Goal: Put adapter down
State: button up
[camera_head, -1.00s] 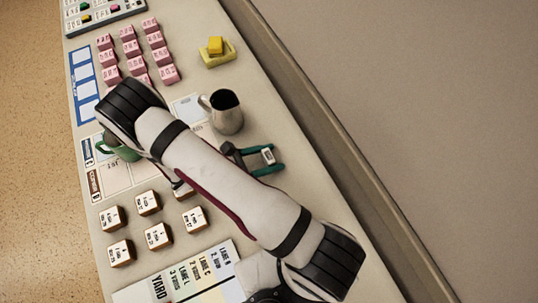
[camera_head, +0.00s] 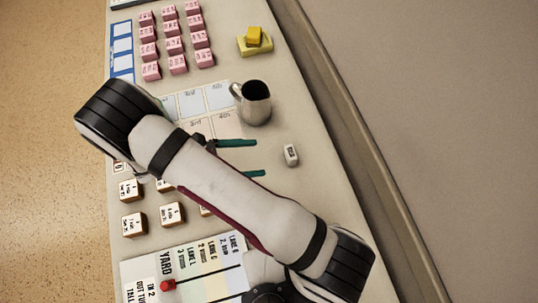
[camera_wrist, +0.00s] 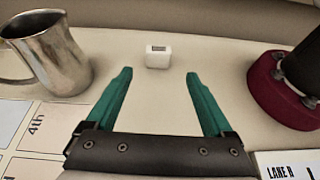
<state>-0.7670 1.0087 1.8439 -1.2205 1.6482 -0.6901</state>
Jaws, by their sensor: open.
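The adapter (camera_head: 291,155) is a small white block with a dark-marked face. It rests on the desk right of the metal jug, and it also shows in the wrist view (camera_wrist: 158,57), upright beyond my fingertips. My gripper (camera_head: 262,158) has two teal fingers pointing at the adapter, spread apart and empty. In the wrist view my gripper (camera_wrist: 158,75) shows a clear gap between the fingers, with the adapter apart from both.
A metal jug (camera_head: 257,103) stands close above my fingers. Pink blocks (camera_head: 174,46), a yellow block on a yellow holder (camera_head: 256,46), white-and-brown blocks (camera_head: 133,224) and a yard sheet (camera_head: 190,270) lie around. The desk right of the adapter is clear.

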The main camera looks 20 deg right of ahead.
jog(key=s+d+r+m+y, duration=0.2)
jog(key=s+r+m+y, duration=1.2)
jog(key=m, duration=0.9)
jog(key=shift+r+y, duration=0.6)
jog(key=shift+r, duration=1)
